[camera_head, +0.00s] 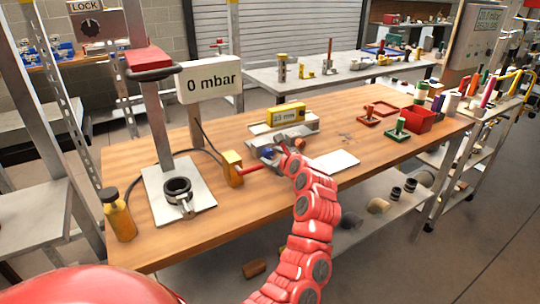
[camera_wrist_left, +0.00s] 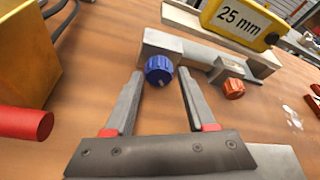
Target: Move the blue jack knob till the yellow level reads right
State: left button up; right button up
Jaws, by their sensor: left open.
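The blue jack knob (camera_head: 267,153) is on the near side of a grey metal jack (camera_head: 290,133) on the wooden bench. In the left wrist view the blue knob (camera_wrist_left: 159,65) shows at the fingertips. The yellow level (camera_head: 286,115) rests on the jack; in the left wrist view its display (camera_wrist_left: 235,18) reads 25 mm. My left gripper (camera_wrist_left: 160,76) is open, with one finger on each side of the blue knob; I cannot tell whether they touch it. In the head view my gripper (camera_head: 280,154) partly hides the knob. My right gripper is not in view.
An orange knob (camera_wrist_left: 234,88) is right of the blue one on the jack. A yellow block with a red handle (camera_head: 232,168) stands close on the left. A white sheet (camera_head: 334,162) lies to the right.

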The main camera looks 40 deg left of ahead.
pick_arm(q)
jog(key=shift+x, duration=1)
jog(key=shift+c, duration=0.3)
grip_shut()
